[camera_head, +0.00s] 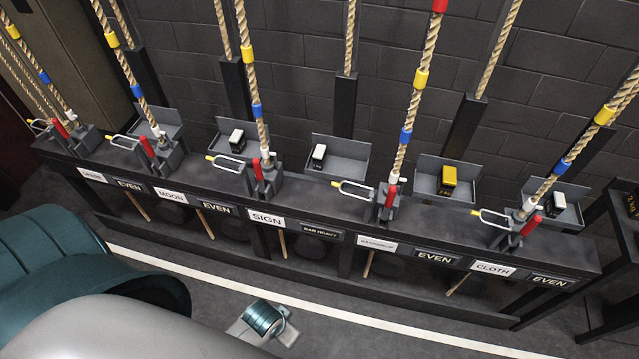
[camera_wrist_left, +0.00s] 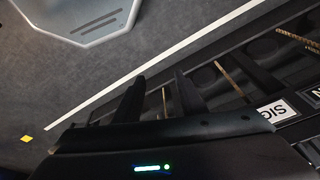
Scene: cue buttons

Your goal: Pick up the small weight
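Several small weights sit in grey trays behind the rope rail in the head view. White-topped dark blocks stand in the trays at the left (camera_head: 237,141), the middle (camera_head: 319,156) and the far right (camera_head: 558,202). A yellow block (camera_head: 447,180) sits in the tray between the last two. I cannot tell which one the task means. In the left wrist view my left gripper (camera_wrist_left: 160,88) shows two dark fingers apart with nothing between them. It is away from the trays, above the floor in front of the rail. My right gripper is not in view.
Ropes with coloured bands rise from the long dark rail (camera_head: 300,205), with red-handled levers and yellow-tipped loops along it. Labels on its front include SIGN (camera_head: 266,219) and BAR HEAVY (camera_head: 320,231). A dark shelf (camera_head: 625,235) stands at right.

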